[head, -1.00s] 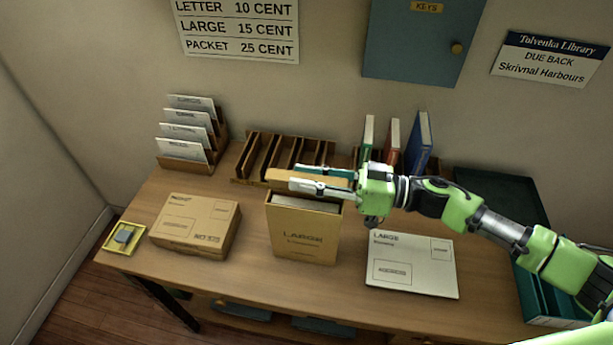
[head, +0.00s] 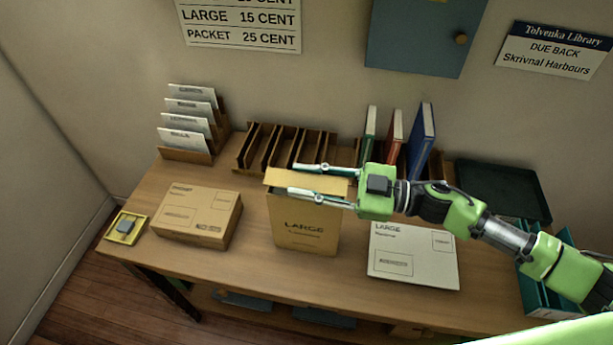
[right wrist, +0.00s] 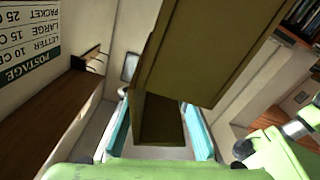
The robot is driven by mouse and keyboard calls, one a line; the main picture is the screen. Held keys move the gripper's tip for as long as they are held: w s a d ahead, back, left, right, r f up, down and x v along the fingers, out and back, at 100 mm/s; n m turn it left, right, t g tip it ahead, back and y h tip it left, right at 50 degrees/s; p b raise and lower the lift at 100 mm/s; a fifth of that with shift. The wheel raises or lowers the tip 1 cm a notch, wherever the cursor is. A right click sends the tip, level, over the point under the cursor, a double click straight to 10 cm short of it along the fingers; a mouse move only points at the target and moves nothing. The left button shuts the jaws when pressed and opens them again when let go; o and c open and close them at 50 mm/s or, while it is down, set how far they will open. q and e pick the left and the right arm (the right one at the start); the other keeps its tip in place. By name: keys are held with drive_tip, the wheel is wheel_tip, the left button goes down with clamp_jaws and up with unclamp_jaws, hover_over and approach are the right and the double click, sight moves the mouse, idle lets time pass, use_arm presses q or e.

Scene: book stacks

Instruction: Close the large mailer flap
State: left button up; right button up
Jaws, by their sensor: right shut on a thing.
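The large mailer (head: 305,235) is a tan upright box marked LARGE near the middle of the desk. Its flap (head: 277,179) lies across the top, and the opening with its contents does not show. My right gripper (head: 294,179) reaches in from the right at the mailer's top, one finger over the rear side and one along the front edge. It is shut on the mailer, whose brown body (right wrist: 200,50) stands between the teal fingers in the right wrist view. My left gripper is not in view.
A tan packet (head: 198,214) lies left of the mailer and a flat white mailer (head: 413,254) lies right. Wooden slots (head: 262,147) and upright books (head: 421,140) stand behind. A yellow tray (head: 124,228) is at the left corner. Bare desk lies in front.

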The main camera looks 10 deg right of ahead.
drive_tip(key=shift+s+f+n, duration=0.15)
drive_tip(key=shift+s+n, duration=0.05)
drive_tip(key=shift+n, duration=0.2)
drive_tip(key=o, duration=1)
drive_tip(key=shift+o, duration=0.2)
drive_tip(key=v, duration=1.2)
